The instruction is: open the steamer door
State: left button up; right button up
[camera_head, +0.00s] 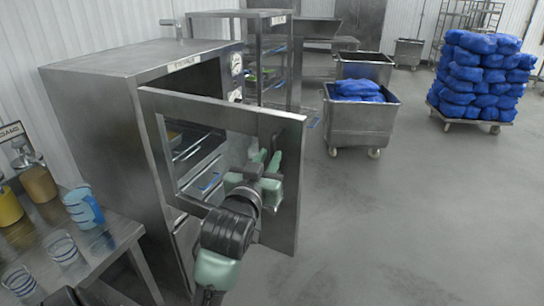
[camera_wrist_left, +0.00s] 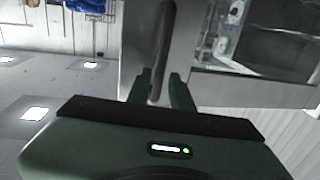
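The steamer (camera_head: 120,120) is a tall steel cabinet at the left in the head view. Its door (camera_head: 225,112), a steel frame with a large window, stands swung outward, with shelves visible behind it. My left gripper (camera_head: 266,163) is at the door's solid right-hand panel. In the left wrist view, the fingers (camera_wrist_left: 161,88) lie close on both sides of a dark upright bar handle (camera_wrist_left: 165,40) and look shut on it. The handle is mostly hidden by the gripper in the head view. My right gripper is not in view.
A steel table (camera_head: 100,255) with glasses, a blue-marked jug (camera_head: 82,206) and yellow containers stands at lower left. A wheeled steel bin (camera_head: 360,122) with blue bags and a loaded dolly (camera_head: 465,113) stand farther back. The floor right of the door is clear.

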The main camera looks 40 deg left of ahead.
pick_arm(q)
jog(key=shift+v, duration=1.1)
jog(key=shift+s+d+r+p, duration=0.2)
jog(key=shift+s+p, duration=0.25)
jog(key=shift+p, duration=0.2)
jog(key=shift+p+v, duration=0.55)
jog(key=shift+v, duration=0.2)
jog(key=shift+f, duration=0.2)
